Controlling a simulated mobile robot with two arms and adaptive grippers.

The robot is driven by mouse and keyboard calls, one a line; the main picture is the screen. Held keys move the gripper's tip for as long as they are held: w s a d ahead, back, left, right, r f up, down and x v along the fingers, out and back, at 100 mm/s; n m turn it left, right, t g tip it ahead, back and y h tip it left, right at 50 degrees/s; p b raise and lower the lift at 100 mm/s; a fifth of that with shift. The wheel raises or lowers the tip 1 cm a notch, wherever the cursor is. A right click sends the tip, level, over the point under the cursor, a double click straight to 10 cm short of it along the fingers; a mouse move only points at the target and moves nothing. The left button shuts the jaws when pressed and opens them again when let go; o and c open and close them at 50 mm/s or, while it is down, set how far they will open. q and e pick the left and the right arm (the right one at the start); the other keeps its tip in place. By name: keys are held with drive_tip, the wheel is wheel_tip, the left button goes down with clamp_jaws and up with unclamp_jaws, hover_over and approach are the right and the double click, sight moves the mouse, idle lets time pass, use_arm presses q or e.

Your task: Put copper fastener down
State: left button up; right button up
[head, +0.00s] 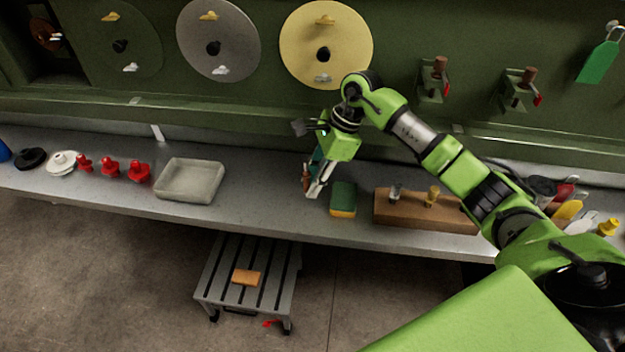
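My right gripper (314,186) points down just above the grey bench, left of a green and yellow sponge. A small copper-brown piece, which looks like the copper fastener (306,178), shows at its fingertips, and the fingers appear closed on it. I cannot tell whether the piece touches the bench. A wooden block (400,212) to the right holds a silver fastener (396,193) and a gold fastener (432,196) upright. My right arm covers the block's right end. My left gripper is not in view.
The sponge (343,199) stands between gripper and block. A shallow grey tray (190,196) lies left, beside several red knobs (110,167). Bare bench (262,196) separates tray and gripper. Discs (326,45) hang on the green wall. A slatted step stool (226,283) stands below.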

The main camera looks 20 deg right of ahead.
drive_tip(key=shift+r, duration=0.1)
drive_tip(key=shift+r+p, duration=0.35)
drive_tip(key=shift+p, duration=0.05)
drive_tip(key=p+v, duration=0.4)
drive_tip(key=v, duration=0.7)
drive_tip(key=shift+r, duration=0.2)
drive_tip(key=shift+s+d, duration=0.1)
drive_tip(key=shift+d, duration=0.05)
